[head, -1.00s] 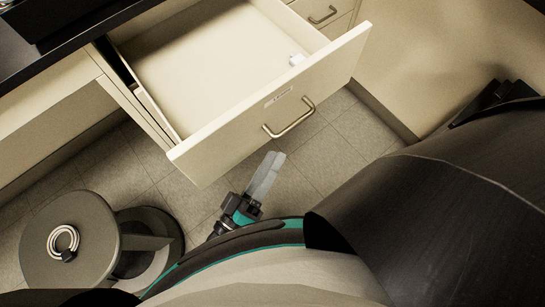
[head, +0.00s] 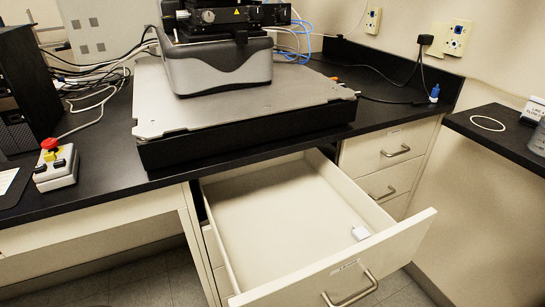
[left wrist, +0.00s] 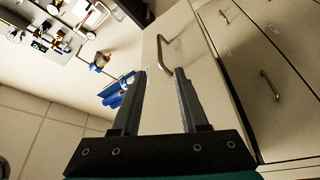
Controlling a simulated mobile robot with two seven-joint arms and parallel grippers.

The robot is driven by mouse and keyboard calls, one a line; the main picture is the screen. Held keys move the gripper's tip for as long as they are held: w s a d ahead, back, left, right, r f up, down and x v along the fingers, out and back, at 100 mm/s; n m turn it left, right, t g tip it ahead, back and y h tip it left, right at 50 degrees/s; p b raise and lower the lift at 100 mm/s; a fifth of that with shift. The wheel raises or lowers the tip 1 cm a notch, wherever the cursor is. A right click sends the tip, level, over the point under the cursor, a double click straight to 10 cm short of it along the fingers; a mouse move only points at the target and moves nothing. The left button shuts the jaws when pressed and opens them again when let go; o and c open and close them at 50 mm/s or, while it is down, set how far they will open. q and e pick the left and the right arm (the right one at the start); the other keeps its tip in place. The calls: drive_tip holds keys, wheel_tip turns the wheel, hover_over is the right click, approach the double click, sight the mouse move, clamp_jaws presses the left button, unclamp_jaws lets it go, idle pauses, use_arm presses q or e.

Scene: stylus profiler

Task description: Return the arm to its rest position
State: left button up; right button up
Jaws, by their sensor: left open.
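My left gripper (left wrist: 160,72) shows in the left wrist view with its two fingers apart and nothing between them. Beyond the fingertips is a cream drawer front with a bar handle (left wrist: 166,52); I cannot tell how far off it is. In the head view the drawer (head: 335,275) stands open below the bench, with its handle (head: 350,292) at the bottom of the picture. Neither of my arms shows in the head view now, and my right gripper is not seen.
The black bench top (head: 400,115) carries the profiler (head: 218,65) on a grey slab (head: 240,108), and a control box with a red button (head: 55,165). A side counter (head: 490,130) stands at right. Closed drawers (head: 385,165) sit beside the open one.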

use_arm(q)
drive_tip(key=w+a+f+m+g+y, duration=0.15)
drive_tip(key=a+f+y, duration=0.35)
drive_tip(key=a+f, duration=0.5)
drive_tip(key=w+a+f+m+g+y, duration=0.1)
drive_tip(key=w+a+f+g+y, duration=0.15)
drive_tip(key=a+f+y, duration=0.7)
drive_tip(key=s+a+f+g+y, duration=0.1)
drive_tip(key=s+a+f+g, duration=0.2)
drive_tip(key=s+a+f, duration=0.2)
drive_tip(key=s+a+f+m+g+y+p, duration=0.1)
drive_tip(key=s+a+f+g, duration=0.2)
drive_tip(key=s+a+f, duration=0.3)
drive_tip(key=s+f, duration=0.4)
drive_tip(key=s, duration=0.1)
drive_tip(key=shift+s+f+g, duration=0.3)
drive_tip(key=shift+s, duration=0.05)
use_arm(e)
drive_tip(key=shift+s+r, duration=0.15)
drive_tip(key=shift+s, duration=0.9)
use_arm(q)
drive_tip(key=shift+m, duration=0.25)
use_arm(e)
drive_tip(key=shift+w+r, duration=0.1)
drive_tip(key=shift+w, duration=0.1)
